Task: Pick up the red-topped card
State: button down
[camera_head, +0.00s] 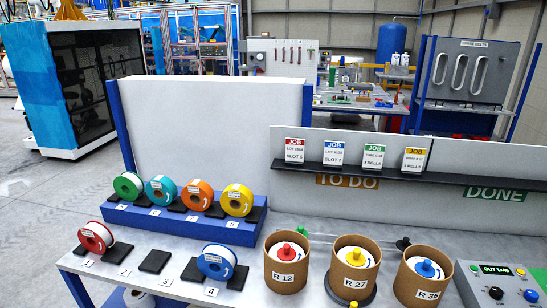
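The red-topped card (295,151) stands upright on the black ledge, at the left end of a row of job cards. It is white with a red band reading JOB, and its lower line appears to read SLOT 5, though the small print is blurred. My gripper is not in view, and nothing touches the card.
Blue-topped (333,153), green-topped (373,157) and yellow-topped (413,159) cards stand to its right on the ledge (455,180). Below are cardboard drums (287,272) with coloured knobs. Coloured reels (127,186) sit at left, a control box (497,285) at right.

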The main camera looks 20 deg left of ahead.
aim_at(294, 148)
jog(key=u, duration=0.75)
